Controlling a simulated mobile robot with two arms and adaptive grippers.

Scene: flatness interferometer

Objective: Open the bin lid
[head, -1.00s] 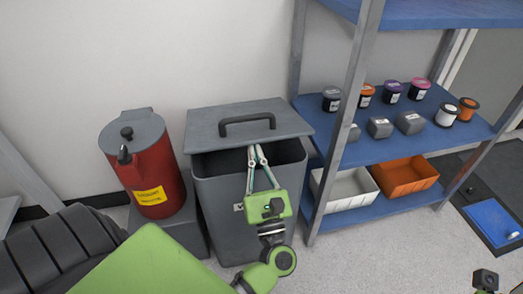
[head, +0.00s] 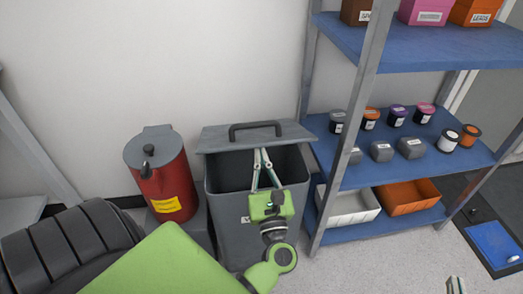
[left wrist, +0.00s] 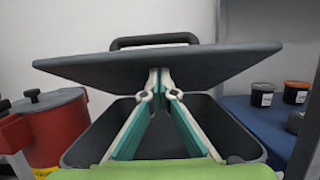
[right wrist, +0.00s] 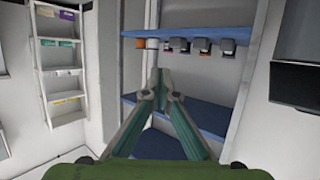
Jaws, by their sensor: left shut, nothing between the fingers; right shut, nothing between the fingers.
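The grey bin (head: 235,225) stands on the floor against the wall, its dark inside visible in the head and left wrist views. Its grey lid (head: 215,139), with a dark bar handle (head: 255,126) on top, is partly raised, with a gap between its front edge and the bin rim. My left gripper (head: 261,153) is shut and empty, with its fingertips at the lid's underside near the front edge. The left wrist view shows the fingertips (left wrist: 160,77) against or just under the lid (left wrist: 230,62). My right gripper (right wrist: 160,80) is shut and empty, away from the bin, facing shelving.
A red can with a grey lid (head: 165,185) stands just left of the bin. A blue-shelved rack (head: 400,150) with jars, white and orange trays is close on the right. A black tyre-like object (head: 70,250) is at lower left.

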